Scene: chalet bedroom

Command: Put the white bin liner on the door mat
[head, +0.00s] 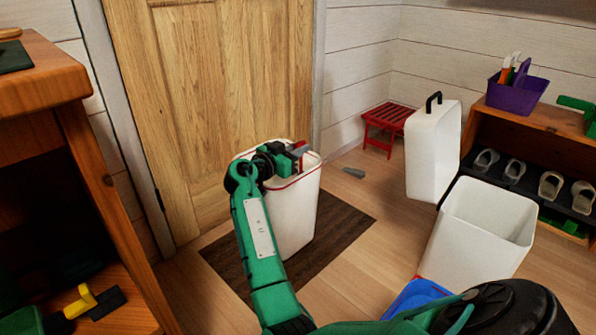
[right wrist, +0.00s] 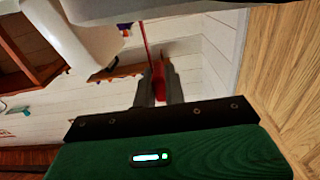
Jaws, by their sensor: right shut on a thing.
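The white bin liner (head: 297,215) is a tall, open-topped white container with a red rim. In the head view it is upright over the dark brown door mat (head: 340,238) in front of the wooden door. I cannot tell whether its base touches the mat. My right gripper (head: 301,155) is at its top edge, shut on the red rim. In the right wrist view the fingers (right wrist: 159,88) close on a red part, and the arm hides some of the liner's left side. My left gripper is not in view.
An open white bin (head: 480,235) stands at right, near a white case (head: 430,150) with a black handle. A shoe shelf (head: 545,120) is at right; a wooden desk (head: 45,75) at left.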

